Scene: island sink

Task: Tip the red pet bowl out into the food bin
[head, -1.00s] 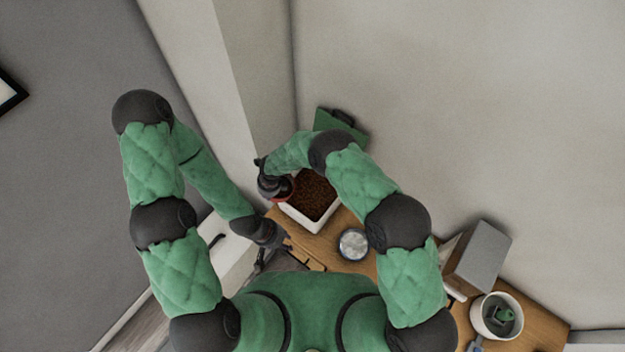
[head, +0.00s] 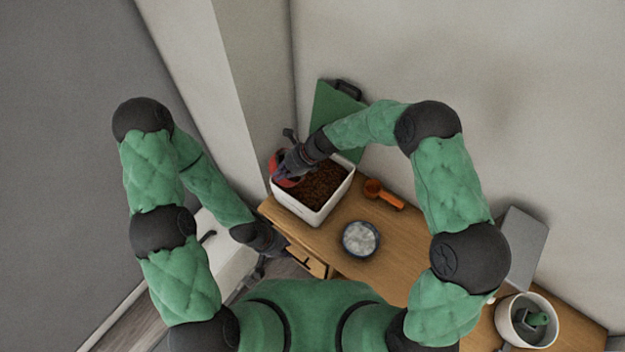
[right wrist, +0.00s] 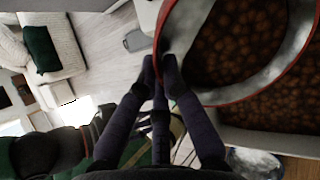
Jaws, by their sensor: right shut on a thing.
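The red pet bowl (head: 278,177) is held over the left corner of the white food bin (head: 312,215) in the head view. My right gripper (head: 292,165) is shut on the bowl's rim and hides part of it. In the right wrist view the bowl (right wrist: 268,91) shows a red rim, a grey inner wall and brown kibble inside that wall. I cannot tell its exact tilt. Brown kibble (head: 325,184) fills much of the bin. My left gripper (head: 277,248) hangs in front of the table's left end, away from the bowl; its fingers are too small to read.
On the wooden table (head: 390,218) are an orange scoop (head: 384,194), a dark-rimmed dish with pale contents (head: 361,239) and a white pot with a green item (head: 510,319). A green board (head: 335,112) and the wall stand behind the bin. A grey box (head: 528,245) stands at right.

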